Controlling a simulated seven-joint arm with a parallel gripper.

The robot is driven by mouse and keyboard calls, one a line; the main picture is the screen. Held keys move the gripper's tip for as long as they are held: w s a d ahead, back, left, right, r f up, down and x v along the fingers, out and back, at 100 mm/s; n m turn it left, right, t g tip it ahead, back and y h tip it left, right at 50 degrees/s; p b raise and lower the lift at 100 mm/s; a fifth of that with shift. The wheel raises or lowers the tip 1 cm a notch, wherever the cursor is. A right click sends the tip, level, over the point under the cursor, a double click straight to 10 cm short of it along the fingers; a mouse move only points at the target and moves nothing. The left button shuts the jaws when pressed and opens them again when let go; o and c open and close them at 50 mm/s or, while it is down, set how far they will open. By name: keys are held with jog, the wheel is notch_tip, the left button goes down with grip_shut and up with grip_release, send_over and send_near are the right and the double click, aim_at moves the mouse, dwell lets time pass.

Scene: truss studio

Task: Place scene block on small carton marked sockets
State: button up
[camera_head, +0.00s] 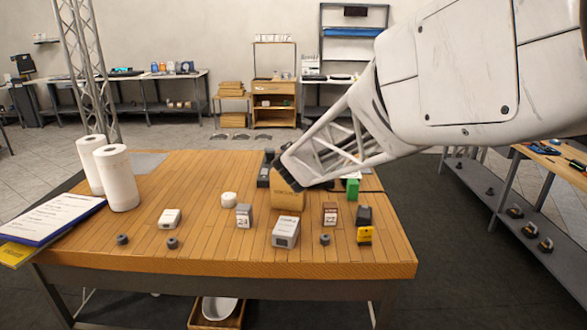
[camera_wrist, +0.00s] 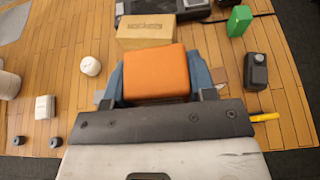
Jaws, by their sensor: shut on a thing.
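My gripper (camera_wrist: 158,88) is shut on an orange block (camera_wrist: 157,72), its blue fingers on the block's left and right sides. No marking shows on the face of the block I see; I take it for the scene block. The small tan carton marked sockets (camera_wrist: 146,32) lies just beyond the held block in the wrist view. There the arm's lattice end covers part of the carton's top, and I cannot make out the held block.
A green block (camera_head: 352,188) and a dark box (camera_head: 364,215) stand to the carton's right. Blocks marked 24 (camera_head: 244,216) (camera_head: 329,214) and a grey-white box (camera_head: 286,232) stand nearer. A white round thing (camera_head: 229,199) is left. Dark equipment (camera_wrist: 170,10) lies behind the carton.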

jog(key=shift+w, duration=0.1)
jog(key=shift+w+a+f, duration=0.25)
jog(key=shift+w+a, duration=0.4)
jog(key=shift+w, duration=1.9)
jog(key=shift+w+a+f, duration=0.25)
jog(key=shift+w+a, duration=0.35)
jog(key=shift+w, duration=2)
jog(key=shift+w+a+f, duration=0.25)
jog(key=shift+w+a, duration=0.4)
jog(key=shift+w, duration=1.9)
jog(key=shift+f, duration=1.75)
jog(key=shift+f, duration=0.1)
jog(key=o, duration=0.9)
jog(key=shift+o, duration=0.2)
jog(key=shift+s+r, duration=0.3)
jog(key=shift+s, duration=0.15)
jog(key=v, duration=1.1)
